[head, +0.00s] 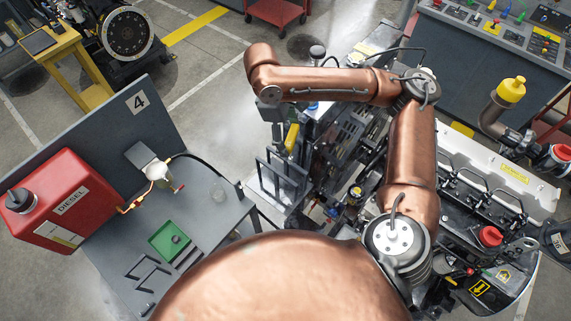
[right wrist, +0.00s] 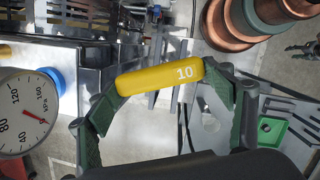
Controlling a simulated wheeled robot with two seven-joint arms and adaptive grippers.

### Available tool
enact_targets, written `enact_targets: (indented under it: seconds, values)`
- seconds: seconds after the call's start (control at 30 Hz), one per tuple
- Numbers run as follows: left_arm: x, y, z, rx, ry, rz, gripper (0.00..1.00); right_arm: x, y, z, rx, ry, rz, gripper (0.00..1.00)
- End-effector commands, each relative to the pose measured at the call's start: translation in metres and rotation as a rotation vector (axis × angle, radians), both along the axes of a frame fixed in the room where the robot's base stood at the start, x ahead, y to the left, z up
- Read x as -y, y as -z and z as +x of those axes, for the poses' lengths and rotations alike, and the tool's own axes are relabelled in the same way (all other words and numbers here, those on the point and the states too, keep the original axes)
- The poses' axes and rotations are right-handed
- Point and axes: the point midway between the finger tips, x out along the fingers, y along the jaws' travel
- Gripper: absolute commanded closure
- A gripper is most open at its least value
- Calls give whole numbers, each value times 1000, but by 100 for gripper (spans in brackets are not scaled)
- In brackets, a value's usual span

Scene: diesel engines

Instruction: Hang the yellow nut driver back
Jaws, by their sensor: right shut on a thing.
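The yellow nut driver (head: 292,138) is held upright or nearly so beside the engine in the head view; I cannot tell its exact tilt. In the right wrist view its yellow handle (right wrist: 160,76), marked 10, lies across between the green fingers. My right gripper (right wrist: 168,78) is shut on this handle; in the head view the gripper (head: 277,118) hangs at the end of the copper arm. The nut driver's lower end is not clear. My left gripper is not in view.
A dark rack with upright prongs (head: 275,180) stands just below the nut driver. A grey workbench (head: 205,220) with a green tray (head: 170,241) and a red diesel tank (head: 55,200) is at left. A pressure gauge (right wrist: 25,112) shows at left in the wrist view.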

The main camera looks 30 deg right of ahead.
Motion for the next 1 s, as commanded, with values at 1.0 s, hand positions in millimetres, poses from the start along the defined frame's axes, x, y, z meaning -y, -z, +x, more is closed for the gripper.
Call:
enact_targets:
  seconds: [1.0]
  values:
    - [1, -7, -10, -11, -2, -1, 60, 0, 169, -2, -2, -1, -1, 81]
